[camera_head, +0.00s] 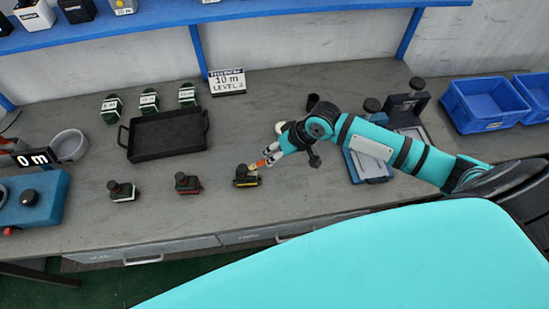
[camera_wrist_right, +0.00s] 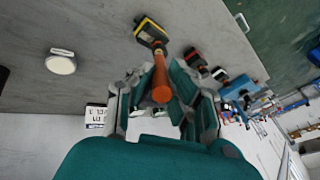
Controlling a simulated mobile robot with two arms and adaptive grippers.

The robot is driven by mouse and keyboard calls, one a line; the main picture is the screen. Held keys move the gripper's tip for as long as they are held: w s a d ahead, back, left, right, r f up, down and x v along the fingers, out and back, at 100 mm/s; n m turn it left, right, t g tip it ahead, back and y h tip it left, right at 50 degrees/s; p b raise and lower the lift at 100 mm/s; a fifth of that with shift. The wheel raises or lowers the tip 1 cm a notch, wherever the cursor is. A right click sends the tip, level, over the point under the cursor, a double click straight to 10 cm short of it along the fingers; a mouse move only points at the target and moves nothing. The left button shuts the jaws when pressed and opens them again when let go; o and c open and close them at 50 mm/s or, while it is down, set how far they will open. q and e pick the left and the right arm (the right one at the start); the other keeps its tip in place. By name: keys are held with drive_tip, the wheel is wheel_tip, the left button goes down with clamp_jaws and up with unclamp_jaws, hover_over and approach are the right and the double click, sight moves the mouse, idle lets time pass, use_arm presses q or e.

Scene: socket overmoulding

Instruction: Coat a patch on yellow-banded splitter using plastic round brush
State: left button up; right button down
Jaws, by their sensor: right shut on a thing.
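The yellow-banded splitter (camera_head: 244,180) is a dark block on the bench, near its front edge; it also shows at the top of the right wrist view (camera_wrist_right: 149,30). My right gripper (camera_head: 273,157) is shut on the orange-handled brush (camera_wrist_right: 161,84). The brush points at the splitter, and its pale tip (camera_head: 253,168) is at the splitter's top; I cannot tell whether it touches. The bristles are largely hidden in the wrist view. My left gripper is not in view.
A red-banded splitter (camera_head: 187,184) and another dark splitter (camera_head: 122,191) stand to the left. A black tray (camera_head: 168,137) lies behind them. A level sign (camera_head: 227,82) stands at the back. Blue bins (camera_head: 486,104) are at the right.

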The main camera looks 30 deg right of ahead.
drive_tip(key=shift+r, duration=0.15)
drive_tip(key=shift+r, duration=1.5)
drive_tip(key=shift+s+f, duration=0.15)
drive_tip(key=shift+f, duration=0.8)
